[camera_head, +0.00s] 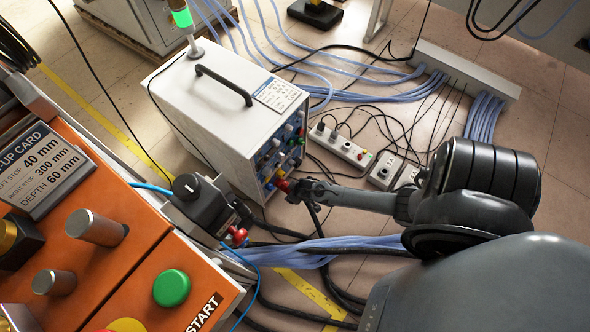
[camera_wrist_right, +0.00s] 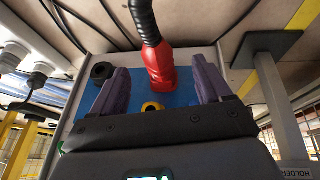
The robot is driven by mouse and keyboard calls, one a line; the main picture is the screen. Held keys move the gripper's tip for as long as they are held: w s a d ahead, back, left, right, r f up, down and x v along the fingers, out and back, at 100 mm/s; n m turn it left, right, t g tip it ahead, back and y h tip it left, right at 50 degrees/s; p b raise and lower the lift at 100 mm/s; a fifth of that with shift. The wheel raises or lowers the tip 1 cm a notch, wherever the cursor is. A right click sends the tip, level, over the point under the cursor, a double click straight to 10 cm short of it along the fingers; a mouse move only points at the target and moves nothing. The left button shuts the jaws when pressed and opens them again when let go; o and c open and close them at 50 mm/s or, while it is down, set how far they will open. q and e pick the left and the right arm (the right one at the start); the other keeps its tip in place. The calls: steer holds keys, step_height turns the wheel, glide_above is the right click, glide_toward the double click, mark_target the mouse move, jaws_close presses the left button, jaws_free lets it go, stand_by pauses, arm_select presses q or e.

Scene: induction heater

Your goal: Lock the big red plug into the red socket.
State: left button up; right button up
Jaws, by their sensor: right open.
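The big red plug (camera_wrist_right: 160,68) is in the right wrist view, with a thick black cable (camera_wrist_right: 144,20) at its upper end. Its lower end meets the blue panel (camera_wrist_right: 184,101); the red socket is hidden behind it, and I cannot tell how deep the plug sits. My right gripper (camera_wrist_right: 162,85) is open, one finger on each side of the plug with gaps. In the head view the right gripper (camera_head: 294,189) is at the lower front of the white power unit (camera_head: 205,105), by the red plug (camera_head: 283,185). My left gripper is not in view.
An orange control bench (camera_head: 95,270) with a green button (camera_head: 171,288) stands at the left. A black fitting (camera_head: 195,205) sits at its edge. Blue hoses (camera_head: 340,248) and black cables lie on the floor around the unit. A power strip (camera_head: 340,147) lies behind the right arm.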

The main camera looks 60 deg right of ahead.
steer(key=w+f+b, duration=0.1)
steer(key=w+d+f+b, duration=0.1)
steer(key=w+d+f, duration=0.1)
steer(key=shift+f+b, duration=0.3)
steer(key=shift+b, duration=0.1)
steer(key=shift+w+f+b, duration=0.15)
steer(key=shift+f+b, duration=0.15)
steer(key=shift+f, duration=0.05)
steer(key=shift+a+f+b, duration=0.1)
steer(key=shift+f+b, duration=0.35)
steer(key=shift+f, duration=0.15)
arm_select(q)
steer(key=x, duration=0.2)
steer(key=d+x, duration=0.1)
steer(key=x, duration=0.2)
arm_select(e)
steer(key=shift+w+d+r, duration=0.1)
steer(key=shift+w+d, duration=0.05)
steer(key=shift+d, duration=0.05)
steer(key=shift+s+a, duration=0.15)
steer(key=shift+s, duration=0.05)
steer(key=c, duration=0.7)
steer(key=shift+w, duration=0.1)
steer(key=c, duration=0.5)
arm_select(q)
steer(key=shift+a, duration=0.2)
arm_select(e)
steer(key=shift+c, duration=0.2)
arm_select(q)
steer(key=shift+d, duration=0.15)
